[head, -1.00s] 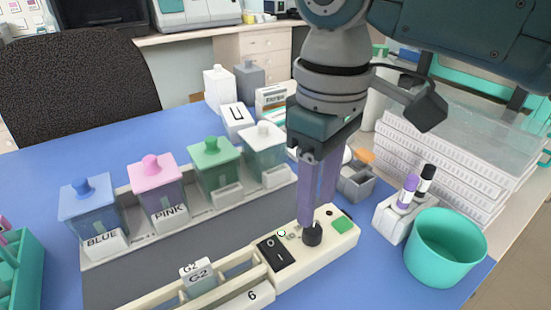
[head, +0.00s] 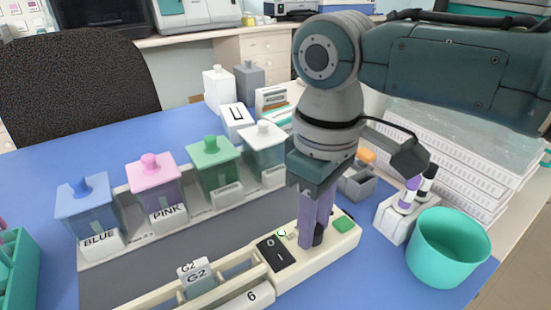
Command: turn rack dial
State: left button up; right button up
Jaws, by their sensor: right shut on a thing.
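The rack (head: 230,285) is a long cream frame on the blue table, running from lower left to a control end at the right. That end carries a black switch (head: 276,254), a small round green-ringed mark and a green button (head: 344,224). The black dial (head: 318,236) sits between the switch and the green button. My right gripper (head: 312,240) points down, its purple fingers shut on the dial, which they partly hide. A slide holder labelled G2 (head: 196,276) stands in the rack at the left. My left gripper is not in view.
A teal cup (head: 447,245) and a pen holder (head: 395,220) stand to the right. Stacked white trays (head: 450,150) are behind them.

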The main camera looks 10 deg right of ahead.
grip_shut()
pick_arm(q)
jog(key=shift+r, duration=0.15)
pick_arm(e)
jog(key=shift+r+n, duration=0.1)
jog(key=shift+n, duration=0.2)
pick_arm(q)
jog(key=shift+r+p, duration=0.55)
jog(key=shift+p, duration=0.2)
pick_arm(e)
jog(key=n, duration=0.2)
jog(key=shift+n, duration=0.3)
jog(key=n+p, duration=0.1)
jog(key=n, duration=0.4)
jog(key=shift+a+n, duration=0.1)
jog(key=shift+n, duration=0.2)
jog(key=n, duration=0.5)
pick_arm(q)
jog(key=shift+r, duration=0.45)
pick_arm(e)
jog(key=n, duration=0.6)
jog(key=shift+n, duration=0.3)
jog(key=o, duration=0.7)
grip_release()
jog(key=shift+c, duration=0.2)
